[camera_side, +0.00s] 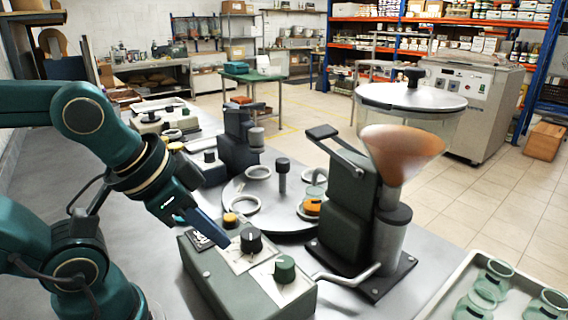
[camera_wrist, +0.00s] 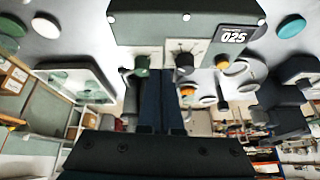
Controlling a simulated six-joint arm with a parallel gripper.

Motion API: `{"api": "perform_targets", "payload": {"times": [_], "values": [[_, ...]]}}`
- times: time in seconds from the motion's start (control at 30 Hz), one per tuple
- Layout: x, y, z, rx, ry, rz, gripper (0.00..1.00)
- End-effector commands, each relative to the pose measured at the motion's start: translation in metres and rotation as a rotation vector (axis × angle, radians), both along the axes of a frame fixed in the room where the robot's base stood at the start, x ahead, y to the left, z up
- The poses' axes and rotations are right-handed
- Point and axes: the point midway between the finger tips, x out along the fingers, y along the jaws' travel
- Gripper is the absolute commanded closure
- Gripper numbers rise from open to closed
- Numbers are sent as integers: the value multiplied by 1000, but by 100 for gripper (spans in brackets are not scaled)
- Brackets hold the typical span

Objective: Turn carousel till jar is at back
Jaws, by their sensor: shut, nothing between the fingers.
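The carousel (camera_side: 245,195) is a round grey plate with pale ring seats and a dark centre post (camera_side: 283,172). A glass jar with orange contents (camera_side: 313,206) stands at its right side, close to the dark filling machine. In front is the green-grey control box (camera_side: 210,280) with a yellow button (camera_side: 230,220), a black knob (camera_side: 251,240) and a green knob (camera_side: 285,268). My gripper (camera_side: 222,238) is shut and empty, low over the box beside the black knob. In the wrist view its fingers (camera_wrist: 161,85) point between the green knob (camera_wrist: 141,64) and black knob (camera_wrist: 184,60); contact cannot be told.
The filling machine (camera_side: 350,200) with its copper funnel (camera_side: 400,145) stands right of the carousel. A tray (camera_side: 435,300) of empty glass jars is at the lower right. Another dark device (camera_side: 240,140) stands behind the carousel. The box bears a label 025 (camera_wrist: 234,37).

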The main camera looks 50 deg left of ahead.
Motion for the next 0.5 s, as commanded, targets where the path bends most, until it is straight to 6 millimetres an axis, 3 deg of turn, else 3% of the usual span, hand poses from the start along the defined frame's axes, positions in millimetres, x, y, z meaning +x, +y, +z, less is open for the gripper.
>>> {"api": "perform_targets", "payload": {"times": [0.13,0.27,0.37,0.5], "values": [[29,6,19,94,-69,-123,100],[62,29,28,196,-83,-178,100],[87,56,30,265,-68,-190,100],[114,107,22,335,-18,-170,100]]}}
